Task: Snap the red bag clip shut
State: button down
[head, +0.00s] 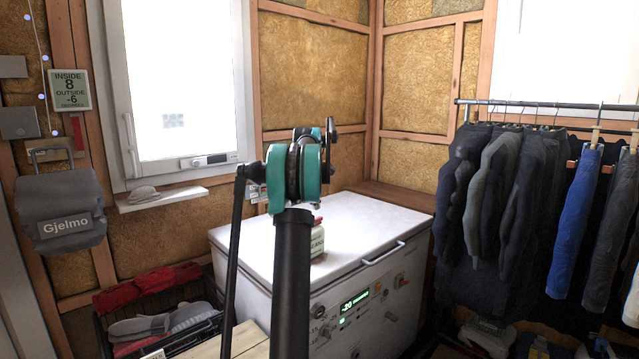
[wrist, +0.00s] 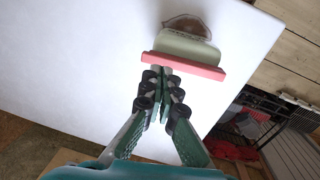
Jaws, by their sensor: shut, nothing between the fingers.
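The red bag clip (wrist: 184,67) shows in the wrist view as a straight bar across the edge of a pale bag (wrist: 186,47) on the white freezer lid. My gripper (wrist: 161,76) is shut and empty, with its fingertips pressed together right at the near side of the clip, left of its middle. I cannot tell whether they touch it. I cannot tell whether the clip is open or closed. In the head view the bag (head: 317,241) is partly hidden behind my arm, with a bit of red near its top. My gripper is hidden there.
The white chest freezer (head: 365,216) has a mostly bare lid. A clothes rack (head: 540,108) stands at the right. A dark crate (head: 165,345) with red cloth and slippers is at lower left. A small shelf (head: 160,198) sits under the window.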

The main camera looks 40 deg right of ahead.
notch_tip(320, 180, up, 11)
dwell(0.4)
